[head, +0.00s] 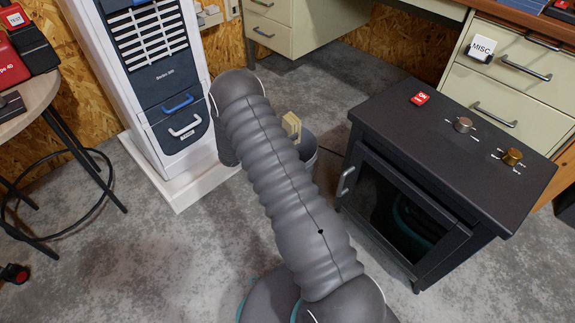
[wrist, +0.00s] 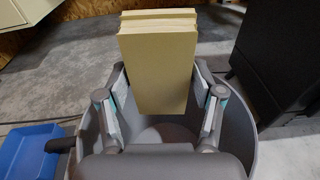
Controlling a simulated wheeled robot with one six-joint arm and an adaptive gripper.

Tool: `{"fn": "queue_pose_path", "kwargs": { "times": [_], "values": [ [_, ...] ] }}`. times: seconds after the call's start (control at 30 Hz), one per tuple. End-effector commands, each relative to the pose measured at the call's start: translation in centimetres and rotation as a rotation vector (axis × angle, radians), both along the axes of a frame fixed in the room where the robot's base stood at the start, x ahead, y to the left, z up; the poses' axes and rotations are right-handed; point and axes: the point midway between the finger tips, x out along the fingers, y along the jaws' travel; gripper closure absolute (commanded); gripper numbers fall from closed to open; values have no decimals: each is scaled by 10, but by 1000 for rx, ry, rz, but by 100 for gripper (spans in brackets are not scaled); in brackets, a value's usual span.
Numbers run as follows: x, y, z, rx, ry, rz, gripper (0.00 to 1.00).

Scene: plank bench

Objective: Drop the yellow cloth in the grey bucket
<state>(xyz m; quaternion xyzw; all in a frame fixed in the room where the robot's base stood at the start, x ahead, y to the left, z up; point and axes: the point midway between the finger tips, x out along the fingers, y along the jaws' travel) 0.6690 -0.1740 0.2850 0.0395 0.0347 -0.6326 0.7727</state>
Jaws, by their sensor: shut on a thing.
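The yellow cloth (wrist: 158,70) is a folded, block-like pale yellow bundle, held upright between the two fingers of my gripper (wrist: 160,112) in the wrist view. My gripper is shut on it. The grey bucket (wrist: 243,118) is below and around the gripper in that view, and the cloth's lower end is over its opening. In the head view the cloth (head: 291,127) shows as a small yellow patch beside my arm, above the bucket (head: 308,150). My arm hides my gripper and much of the bucket there.
A black cabinet with a glass door (head: 400,205) and knobs on top stands right of the bucket. A white tower unit (head: 150,75) stands to the left. A blue bin (wrist: 22,152) lies left of the bucket in the wrist view. Grey floor is open at front left.

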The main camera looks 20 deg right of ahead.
Motion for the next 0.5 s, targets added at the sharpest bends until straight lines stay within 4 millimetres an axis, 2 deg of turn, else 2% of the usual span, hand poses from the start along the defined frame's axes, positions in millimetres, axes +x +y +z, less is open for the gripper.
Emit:
{"fn": "queue_pose_path", "kwargs": {
  "times": [0.03, 0.13, 0.17, 0.5],
  "values": [
    [0, 0, 0, 0, 0, 0, 31],
    [0, 0, 0, 0, 0, 0, 6],
    [0, 0, 0, 0, 0, 0, 4],
    [0, 1, 0, 0, 0, 0, 4]
  ]
}}
